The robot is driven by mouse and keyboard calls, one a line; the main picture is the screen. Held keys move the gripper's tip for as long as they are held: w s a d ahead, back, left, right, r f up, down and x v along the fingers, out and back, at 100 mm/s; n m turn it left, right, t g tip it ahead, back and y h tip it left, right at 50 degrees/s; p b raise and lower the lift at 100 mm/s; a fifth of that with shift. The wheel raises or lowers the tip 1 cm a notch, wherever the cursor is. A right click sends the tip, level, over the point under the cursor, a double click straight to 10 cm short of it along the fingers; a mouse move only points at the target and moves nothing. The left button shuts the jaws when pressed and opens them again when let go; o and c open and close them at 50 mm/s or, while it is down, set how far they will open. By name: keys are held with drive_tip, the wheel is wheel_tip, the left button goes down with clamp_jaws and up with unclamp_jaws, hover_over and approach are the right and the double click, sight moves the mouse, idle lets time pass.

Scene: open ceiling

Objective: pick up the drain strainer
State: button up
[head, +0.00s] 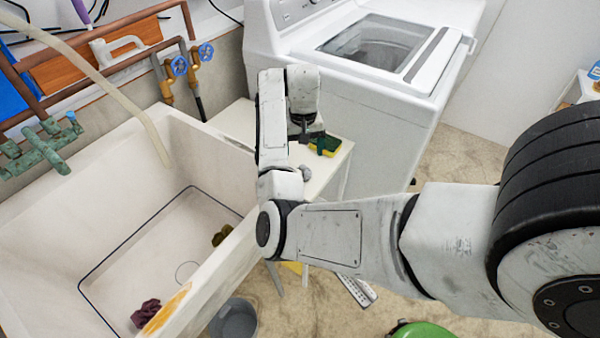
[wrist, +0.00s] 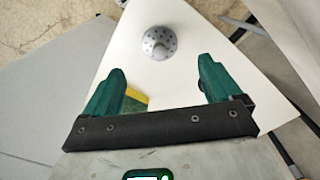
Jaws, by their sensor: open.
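The drain strainer (wrist: 159,43) is a small round grey piece with holes and a central knob. It lies on a white tabletop (wrist: 190,20), ahead of my fingers in the wrist view. In the head view it appears as a small grey shape (head: 305,173) beside my arm, near the table's front edge. My gripper (wrist: 162,72) has green fingers spread wide, with nothing between them. In the head view my gripper (head: 304,137) points down over the table, and its fingers are mostly hidden. The strainer is apart from both fingers.
A yellow-green sponge (head: 325,145) lies on the table, partly behind my left finger in the wrist view (wrist: 136,98). A white sink (head: 130,235) stands left and a washing machine (head: 375,95) behind. A grey bucket (head: 233,318) is on the floor.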

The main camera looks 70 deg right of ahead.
sight(303, 166)
drive_tip(key=shift+a+f, duration=0.15)
drive_tip(key=shift+f, duration=3.35)
drive_tip(key=shift+c, duration=0.2)
drive_tip(key=c, duration=1.1)
drive_tip(key=shift+r, duration=0.15)
